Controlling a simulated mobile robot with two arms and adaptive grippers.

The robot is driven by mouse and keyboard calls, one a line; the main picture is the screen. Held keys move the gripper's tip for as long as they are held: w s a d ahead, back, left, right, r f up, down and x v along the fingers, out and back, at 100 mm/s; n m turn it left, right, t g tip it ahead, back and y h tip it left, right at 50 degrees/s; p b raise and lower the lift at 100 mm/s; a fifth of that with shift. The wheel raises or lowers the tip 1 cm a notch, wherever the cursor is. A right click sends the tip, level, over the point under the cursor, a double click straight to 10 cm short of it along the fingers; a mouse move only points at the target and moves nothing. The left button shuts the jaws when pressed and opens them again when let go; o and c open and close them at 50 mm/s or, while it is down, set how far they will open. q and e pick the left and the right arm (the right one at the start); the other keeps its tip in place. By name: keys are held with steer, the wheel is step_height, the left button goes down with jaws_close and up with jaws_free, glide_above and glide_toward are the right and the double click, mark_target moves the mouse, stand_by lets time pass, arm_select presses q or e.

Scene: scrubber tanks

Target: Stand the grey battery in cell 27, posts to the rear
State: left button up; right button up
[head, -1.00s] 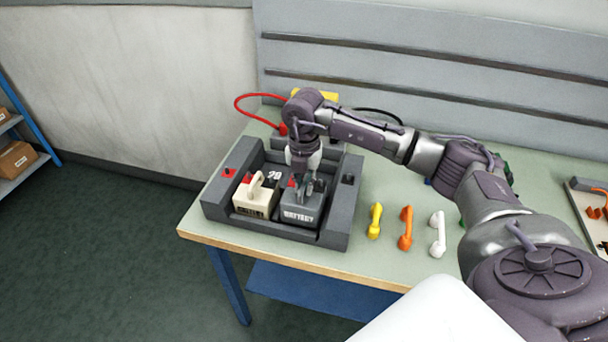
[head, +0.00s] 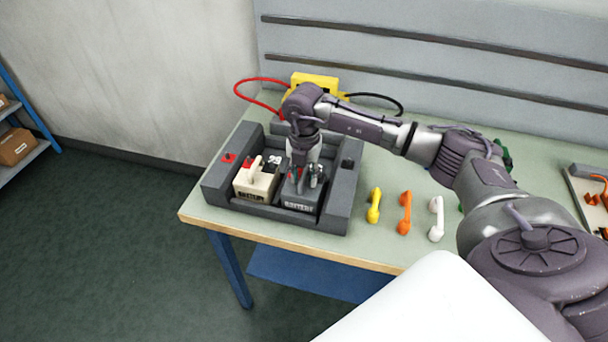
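The grey battery (head: 301,203) is upright in the right-hand bay of the dark battery tray (head: 344,198), its label facing the front. My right gripper (head: 304,177) is above it, pointing down, with its fingers at the handle; it appears shut on it. The gripper hides most of the battery's top, with some red showing at its left. Whether the battery's base touches the bay floor is hidden. A cream battery (head: 254,187) with a handle stands in the bay to the left, with the number 29 behind it. My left gripper is not in view.
A yellow box (head: 316,81) with red (head: 262,80) and black (head: 384,97) cables stands behind the tray. Yellow (head: 374,206), orange (head: 405,213) and white (head: 436,219) handle-shaped pieces lie to the right. A tray (head: 588,200) with orange parts is far right.

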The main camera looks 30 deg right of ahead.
step_height(320, 180, up, 12)
steer(key=b, duration=0.3)
steer(key=shift+r, duration=0.15)
stand_by(0.4)
